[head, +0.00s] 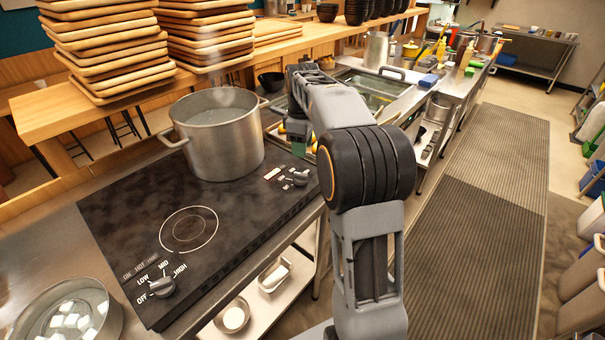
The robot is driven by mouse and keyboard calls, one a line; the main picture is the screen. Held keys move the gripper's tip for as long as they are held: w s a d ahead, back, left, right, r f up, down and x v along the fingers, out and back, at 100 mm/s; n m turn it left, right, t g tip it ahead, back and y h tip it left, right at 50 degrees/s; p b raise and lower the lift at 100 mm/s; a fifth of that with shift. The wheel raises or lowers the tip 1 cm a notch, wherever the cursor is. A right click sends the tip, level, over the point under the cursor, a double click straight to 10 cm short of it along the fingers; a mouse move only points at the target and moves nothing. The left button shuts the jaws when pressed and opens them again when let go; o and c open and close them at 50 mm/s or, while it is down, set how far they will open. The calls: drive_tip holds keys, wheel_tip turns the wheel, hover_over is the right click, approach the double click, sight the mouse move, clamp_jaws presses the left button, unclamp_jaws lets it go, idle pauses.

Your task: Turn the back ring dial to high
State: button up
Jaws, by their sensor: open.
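The dark cooktop (120,220) has two dials. The far dial (299,179) sits near the right edge beside the large metal pot (223,150), which hides the ring at that end. Its markings are too small to read, so I cannot tell its setting. The near dial (162,287) has OFF, LOW, MID and HIGH printed around it, next to a bare white ring (189,229). My gripper (299,148) is open and points down, just above and behind the far dial in the picture. I see no contact with the dial.
A metal pan with white cubes (30,317) stands at the lower left. Stacked wooden trays (105,50) stand on the wooden counter beyond. A glass-covered sink or bin (375,88) lies past the cooktop. A shelf below holds small containers (274,275). The striped floor mat (480,230) is clear.

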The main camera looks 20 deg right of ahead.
sight(302, 174)
wheel_tip(302, 174, down, 10)
drive_tip(key=shift+r+b, duration=0.1)
drive_tip(key=shift+b, duration=0.25)
drive_tip(key=shift+c, duration=0.4)
clamp_jaws()
